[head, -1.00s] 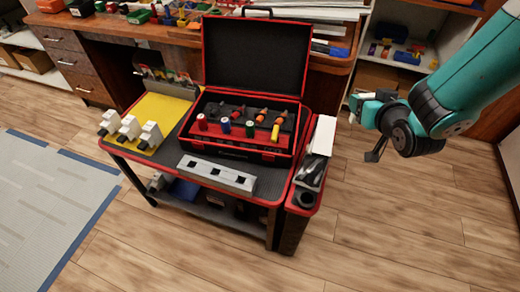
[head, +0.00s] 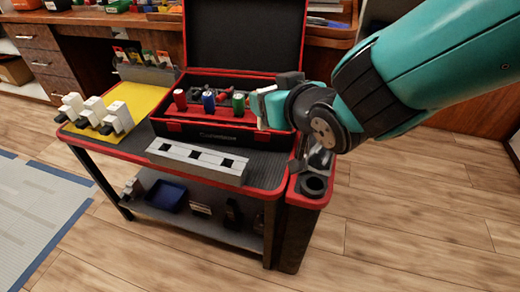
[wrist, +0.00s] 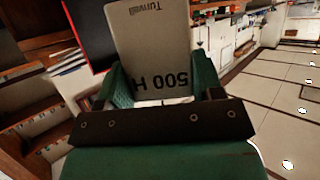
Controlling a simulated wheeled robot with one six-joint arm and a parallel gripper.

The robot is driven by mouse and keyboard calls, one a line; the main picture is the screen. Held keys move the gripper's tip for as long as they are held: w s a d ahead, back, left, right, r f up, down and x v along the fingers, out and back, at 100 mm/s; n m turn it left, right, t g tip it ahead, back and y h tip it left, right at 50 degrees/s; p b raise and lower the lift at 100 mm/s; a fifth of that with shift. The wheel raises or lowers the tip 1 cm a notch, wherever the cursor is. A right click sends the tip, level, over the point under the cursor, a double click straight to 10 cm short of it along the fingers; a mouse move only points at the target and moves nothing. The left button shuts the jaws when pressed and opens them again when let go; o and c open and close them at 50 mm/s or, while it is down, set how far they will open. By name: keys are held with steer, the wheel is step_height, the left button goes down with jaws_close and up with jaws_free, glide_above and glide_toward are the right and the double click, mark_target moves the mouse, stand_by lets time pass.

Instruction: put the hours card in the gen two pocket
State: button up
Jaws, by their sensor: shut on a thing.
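The hours card (wrist: 152,42) is a pale grey card with upside-down dark print reading "500 H". My gripper (wrist: 160,85) is shut on it in the wrist view, and the card sticks out beyond the fingers. In the head view my gripper (head: 270,106) is over the right front of the open tool case, and only a thin pale edge there may be the card. A grey rack (head: 148,72) with several coloured cards stands at the back left of the cart. I cannot read its pocket labels, so I cannot tell which is gen two.
The open black and red case (head: 215,132) holds upright coloured-handled tools. A grey bar (head: 197,163) with three square holes lies in front. Three white breakers (head: 95,112) stand on the yellow mat (head: 135,97). A red-rimmed side bin (head: 312,187) is at right, partly behind my arm.

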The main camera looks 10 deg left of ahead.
step_height(320, 180, down, 15)
steer(key=b, duration=0.4)
steer(key=shift+f, duration=0.2)
steer(key=shift+f, duration=0.1)
steer(key=o, duration=1.1)
